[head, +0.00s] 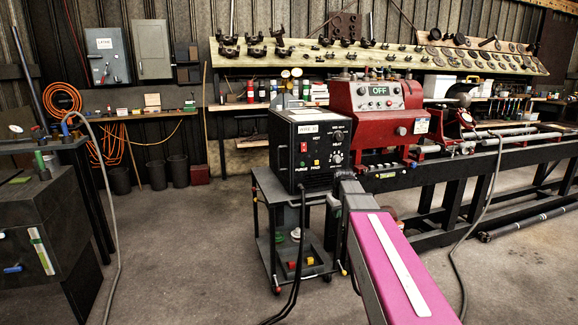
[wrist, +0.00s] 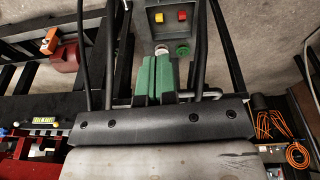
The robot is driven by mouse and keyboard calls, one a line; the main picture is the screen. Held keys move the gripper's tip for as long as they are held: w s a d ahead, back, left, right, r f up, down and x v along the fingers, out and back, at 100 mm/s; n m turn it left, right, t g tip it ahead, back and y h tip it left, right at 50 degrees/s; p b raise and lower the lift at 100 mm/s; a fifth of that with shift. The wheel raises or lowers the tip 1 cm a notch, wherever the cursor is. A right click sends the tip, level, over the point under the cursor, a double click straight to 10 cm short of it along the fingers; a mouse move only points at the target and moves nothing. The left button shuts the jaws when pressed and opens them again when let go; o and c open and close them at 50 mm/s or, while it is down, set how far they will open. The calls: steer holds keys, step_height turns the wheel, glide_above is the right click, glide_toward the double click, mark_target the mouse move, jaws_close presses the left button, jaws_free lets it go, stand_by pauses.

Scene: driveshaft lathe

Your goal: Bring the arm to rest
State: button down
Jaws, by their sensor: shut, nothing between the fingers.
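My arm, with its magenta link, reaches in from the lower right of the head view toward the black control box (head: 310,148) on the cart (head: 268,195). In the wrist view my gripper (wrist: 155,62) shows two green fingers side by side, shut, with nothing held between them. They point toward a grey panel (wrist: 168,35) with a red and a yellow button. A green knob (wrist: 182,51) is just right of the fingertips. I cannot tell the gap between fingertips and panel.
A red lathe (head: 375,115) with an OFF sign stands behind and right of the cart, its long dark bed (head: 500,160) running right. A dark bench (head: 45,230) is at left. Black cables hang by the cart. Floor (head: 185,245) between bench and cart is clear.

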steer(key=s+f+m+g, duration=0.1)
steer(key=s+f+m, duration=0.1)
steer(key=s+f, duration=0.5)
steer(key=s+f+m+g, duration=0.1)
steer(key=s+f, duration=0.7)
steer(key=s, duration=0.9)
steer(key=shift+a+f+m+g+h, duration=0.15)
steer(key=shift+a+m+g+h, duration=0.2)
steer(key=shift+m, duration=0.25)
